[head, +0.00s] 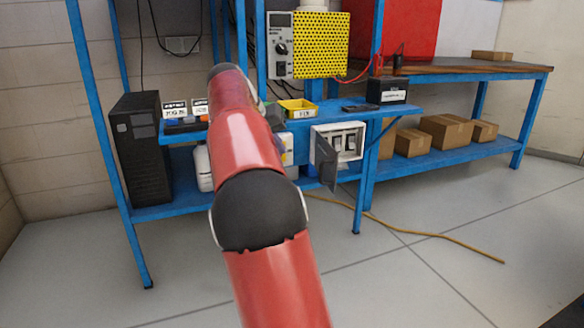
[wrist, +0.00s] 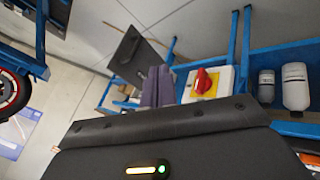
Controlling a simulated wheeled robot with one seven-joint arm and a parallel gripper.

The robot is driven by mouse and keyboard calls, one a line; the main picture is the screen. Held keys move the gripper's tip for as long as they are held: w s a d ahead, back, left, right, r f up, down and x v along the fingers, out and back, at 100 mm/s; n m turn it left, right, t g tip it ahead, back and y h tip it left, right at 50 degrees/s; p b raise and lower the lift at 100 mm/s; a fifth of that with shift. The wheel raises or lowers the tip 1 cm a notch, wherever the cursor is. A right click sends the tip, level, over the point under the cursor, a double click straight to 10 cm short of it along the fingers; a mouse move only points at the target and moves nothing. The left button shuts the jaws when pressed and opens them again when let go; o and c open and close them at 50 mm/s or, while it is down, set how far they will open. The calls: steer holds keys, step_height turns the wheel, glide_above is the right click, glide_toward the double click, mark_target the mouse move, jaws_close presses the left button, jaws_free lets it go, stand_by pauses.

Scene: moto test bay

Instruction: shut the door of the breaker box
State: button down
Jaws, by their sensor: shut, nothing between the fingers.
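The breaker box (head: 349,143) is a pale box fixed at the front of the blue bench, with dark breakers visible inside. Its dark grey door (head: 326,160) stands open, swung out toward the viewer at the box's left side. In the wrist view, a dark flat panel that looks like this door (wrist: 127,52) is just beyond and left of the fingertips. My gripper (wrist: 158,82) is shut and empty, its two grey-purple fingers together. I cannot tell whether they touch the panel.
A red rotary switch (wrist: 204,82) on a yellow and white box is close right of the fingers. A black computer tower (head: 141,150) is at the left of the bench. A yellow cable (head: 430,233) lies on the otherwise clear floor.

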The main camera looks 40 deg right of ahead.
steer(key=s+d+f+b, duration=0.1)
steer(key=d+f+b, duration=0.1)
steer(key=d+f, duration=0.6)
steer(key=shift+s+d, duration=0.35)
steer(key=shift+d, duration=0.3)
